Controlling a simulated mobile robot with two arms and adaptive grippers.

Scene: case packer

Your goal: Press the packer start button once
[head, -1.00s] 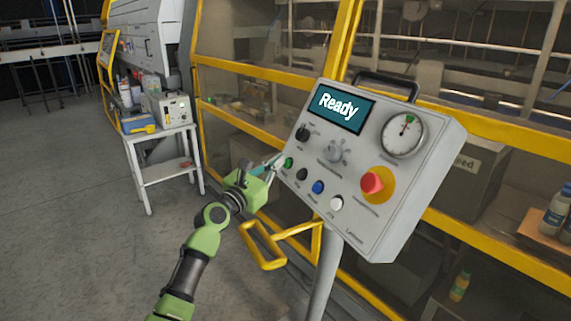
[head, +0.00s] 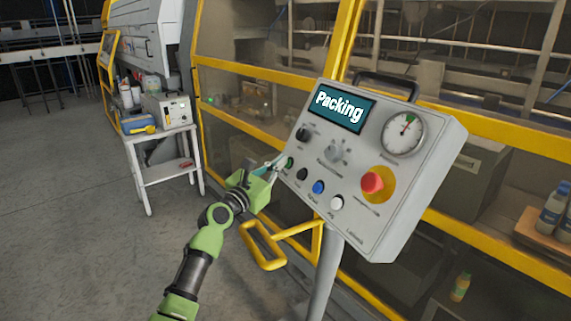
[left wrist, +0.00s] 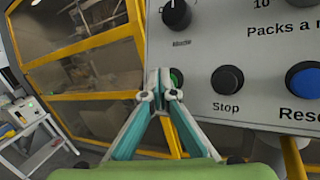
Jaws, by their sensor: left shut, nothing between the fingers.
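The grey control panel (head: 350,215) stands tilted on a post, and its screen (head: 339,108) reads "Packing". My right gripper is not in view.
A black "Stop" button (left wrist: 227,79) and a blue button (head: 318,187) are close to the right. A red emergency knob (head: 372,183) sits farther right. A yellow handle (head: 262,250) is below the panel. A white side table (head: 160,140) stands at left.

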